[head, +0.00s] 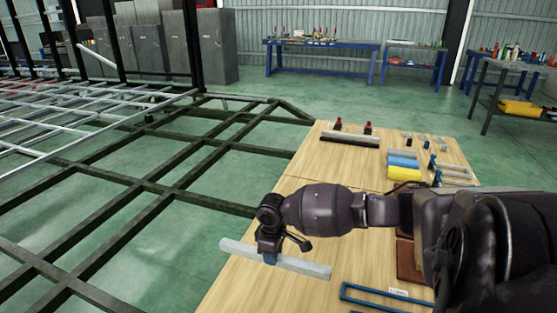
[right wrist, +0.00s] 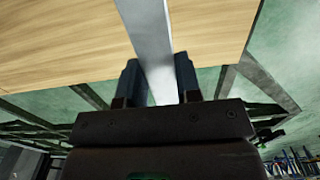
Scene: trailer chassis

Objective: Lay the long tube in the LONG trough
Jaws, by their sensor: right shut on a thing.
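The long tube, a pale grey square bar, shows in the head view (head: 306,264) and in the right wrist view (right wrist: 148,30). My right gripper (head: 268,256) is shut on it near its middle. In the right wrist view the tube passes between the two fingers (right wrist: 160,85). It is held level over the wooden table's left edge, its left end out past the edge in the picture. A blue rectangular frame (head: 385,291), possibly the long trough, lies at the table's front, right of the tube; its small label is unreadable. My left gripper is not in view.
The wooden table (head: 295,200) carries grey and black bars (head: 350,138) at the back, blue and yellow blocks (head: 404,173) and small metal parts on the right. A dark chassis frame (head: 150,187) stands left of the table. The table's left middle is clear.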

